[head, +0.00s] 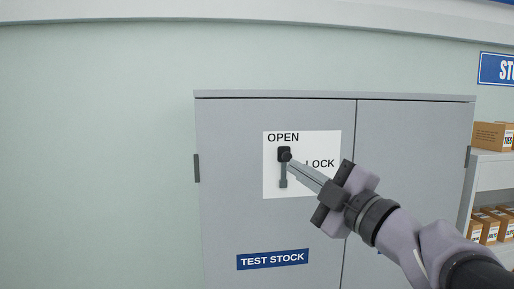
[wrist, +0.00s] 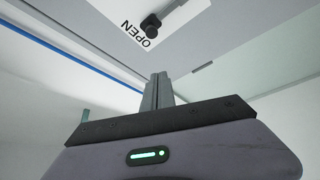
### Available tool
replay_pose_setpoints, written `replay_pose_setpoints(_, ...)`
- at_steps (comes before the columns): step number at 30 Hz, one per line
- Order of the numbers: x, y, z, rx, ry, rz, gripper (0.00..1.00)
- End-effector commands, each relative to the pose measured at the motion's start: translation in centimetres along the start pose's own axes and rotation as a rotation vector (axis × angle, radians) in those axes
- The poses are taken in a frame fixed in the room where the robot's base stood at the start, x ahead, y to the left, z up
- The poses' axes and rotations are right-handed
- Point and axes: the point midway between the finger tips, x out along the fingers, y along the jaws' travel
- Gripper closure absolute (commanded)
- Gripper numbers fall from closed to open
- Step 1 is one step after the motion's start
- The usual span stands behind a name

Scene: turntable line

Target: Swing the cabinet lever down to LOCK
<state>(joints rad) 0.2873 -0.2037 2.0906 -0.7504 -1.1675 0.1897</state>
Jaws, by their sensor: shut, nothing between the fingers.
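The grey cabinet (head: 230,190) carries a white plate (head: 325,185) marked OPEN at the top and LOCK at the right. The lever (head: 283,174) on it stands upright: its black knob is just under OPEN and its grey bar runs down to a small grey block. My gripper (head: 292,163) is shut and empty, reaching in from the lower right. Its tips overlap the knob's lower right in the head view. In the wrist view the black knob (wrist: 150,25) shows beyond the finger tips (wrist: 159,76), with a visible gap between them.
A blue TEST STOCK label (head: 272,259) is low on the left door. Shelves with cardboard boxes (head: 490,136) stand at the far right. The wall left of the cabinet is bare. The area left of the lever is clear.

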Motion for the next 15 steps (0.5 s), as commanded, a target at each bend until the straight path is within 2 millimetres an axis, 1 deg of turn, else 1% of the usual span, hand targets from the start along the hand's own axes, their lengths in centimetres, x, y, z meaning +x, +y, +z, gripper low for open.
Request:
replay_pose_setpoints(4,0.1,0.0,0.0,0.001,0.000,0.001,1.00)
replay_pose_setpoints(7,1.1,0.1,0.0,0.004,0.001,0.001,1.00)
replay_pose_setpoints(11,3.7,0.2,-0.1,0.004,0.002,0.000,1.00)
replay_pose_setpoints(15,6.9,0.2,-0.2,0.005,0.001,0.000,1.00)
